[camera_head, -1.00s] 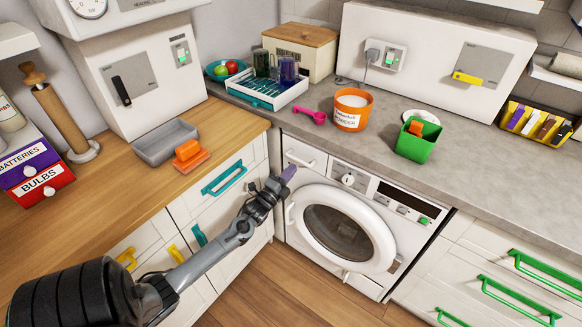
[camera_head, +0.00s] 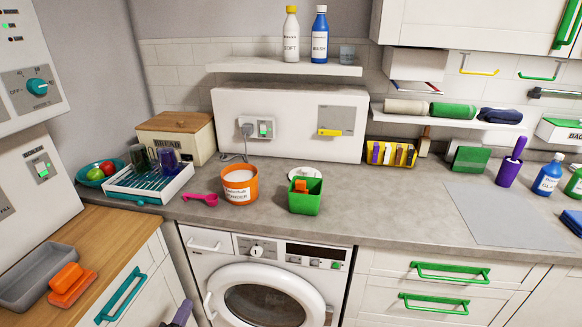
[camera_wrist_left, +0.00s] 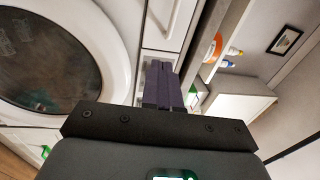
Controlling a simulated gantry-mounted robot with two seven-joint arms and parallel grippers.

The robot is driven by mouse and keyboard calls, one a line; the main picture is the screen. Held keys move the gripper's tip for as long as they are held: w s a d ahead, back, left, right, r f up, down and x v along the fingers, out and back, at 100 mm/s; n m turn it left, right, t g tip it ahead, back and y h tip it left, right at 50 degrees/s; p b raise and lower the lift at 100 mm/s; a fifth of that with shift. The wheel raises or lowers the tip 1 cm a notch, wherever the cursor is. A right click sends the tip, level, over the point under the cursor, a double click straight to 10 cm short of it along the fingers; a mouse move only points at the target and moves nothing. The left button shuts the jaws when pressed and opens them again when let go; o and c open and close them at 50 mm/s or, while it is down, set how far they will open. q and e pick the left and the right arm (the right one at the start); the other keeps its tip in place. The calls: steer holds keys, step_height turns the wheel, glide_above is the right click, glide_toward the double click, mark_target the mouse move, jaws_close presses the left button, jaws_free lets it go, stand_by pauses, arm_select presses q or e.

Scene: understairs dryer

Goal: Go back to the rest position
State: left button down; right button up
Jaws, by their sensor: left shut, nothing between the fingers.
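My left gripper (camera_head: 181,314) barely shows at the bottom edge of the head view, with only its dark purple fingertips in the picture. The fingertips are in front of the cabinet and machine, left of the white front-loading machine's round door (camera_head: 268,298). In the left wrist view the purple fingers (camera_wrist_left: 161,86) are together with nothing between them. The machine's door also shows there at the left (camera_wrist_left: 60,50), apart from the fingers. The rest of my left arm is out of the head view. My right gripper is in neither view.
The grey counter (camera_head: 400,222) carries an orange tub (camera_head: 240,187), a green bin (camera_head: 305,197), a pink scoop (camera_head: 201,198) and a dish rack (camera_head: 150,186). A wooden worktop (camera_head: 90,245) with a grey tray (camera_head: 38,275) is at left. Green-handled drawers (camera_head: 430,290) stand right of the machine.

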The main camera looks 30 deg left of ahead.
arm_select(q)
steer(key=d+n+g+h, duration=0.5)
steer(key=d+g+h, duration=0.1)
steer(key=d, duration=1.9)
steer(key=s+d+r+n+g+h, duration=0.1)
steer(key=s+d+n+g, duration=0.25)
steer(key=s, duration=0.25)
steer(key=s+d+n+g, duration=0.2)
steer(key=s+d+g, duration=0.1)
steer(key=s+g, duration=0.25)
step_height(320, 180, up, 31)
steer(key=s+n+p, duration=0.1)
steer(key=p, duration=3)
steer(key=shift+a, duration=0.3)
steer(key=shift+s+f, duration=0.1)
